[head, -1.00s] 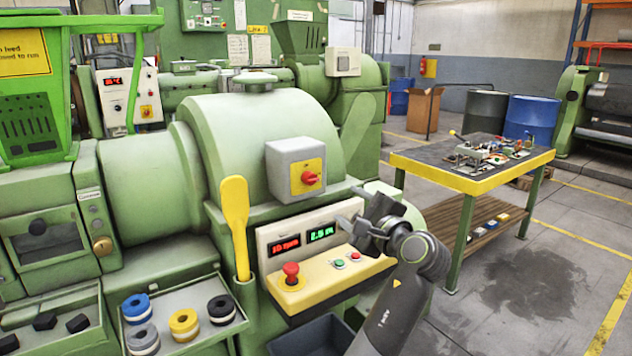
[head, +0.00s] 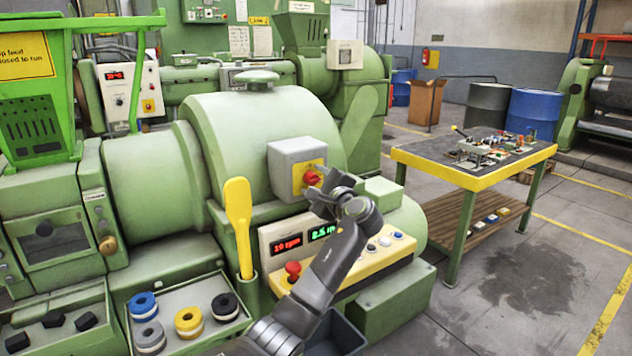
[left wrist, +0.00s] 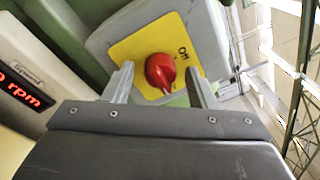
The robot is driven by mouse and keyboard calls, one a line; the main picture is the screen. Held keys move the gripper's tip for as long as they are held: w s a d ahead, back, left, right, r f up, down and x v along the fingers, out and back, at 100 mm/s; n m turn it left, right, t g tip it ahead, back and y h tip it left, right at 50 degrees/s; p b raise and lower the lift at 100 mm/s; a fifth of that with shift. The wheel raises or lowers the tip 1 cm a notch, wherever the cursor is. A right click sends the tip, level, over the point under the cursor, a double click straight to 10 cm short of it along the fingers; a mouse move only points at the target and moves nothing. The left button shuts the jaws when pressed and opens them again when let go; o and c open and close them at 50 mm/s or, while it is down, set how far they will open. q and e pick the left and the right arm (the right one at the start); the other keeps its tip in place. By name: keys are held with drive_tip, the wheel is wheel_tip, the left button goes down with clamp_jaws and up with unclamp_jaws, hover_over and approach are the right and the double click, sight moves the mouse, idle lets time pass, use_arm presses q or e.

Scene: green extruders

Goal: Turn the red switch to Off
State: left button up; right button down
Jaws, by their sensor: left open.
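The red switch (head: 312,178) is a rotary knob on a yellow plate, on the front of a grey box (head: 290,165) on the green extruder. My left gripper (head: 321,186) is open right in front of it. In the left wrist view, the red knob (left wrist: 159,72) sits between the two spread fingertips, with a gap on each side. Its narrow handle points down toward the gripper. Black lettering shows on the yellow plate (left wrist: 135,48) right of the knob, tilted and hard to read. My right gripper is not in view.
Below the box is a panel with red and green readouts (head: 286,243) and a red mushroom button (head: 293,270). A yellow paddle (head: 239,225) stands left of it. A yellow-edged workbench (head: 470,180) is to the right, with open floor around it.

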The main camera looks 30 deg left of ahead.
use_arm(q)
drive_tip(key=c, duration=1)
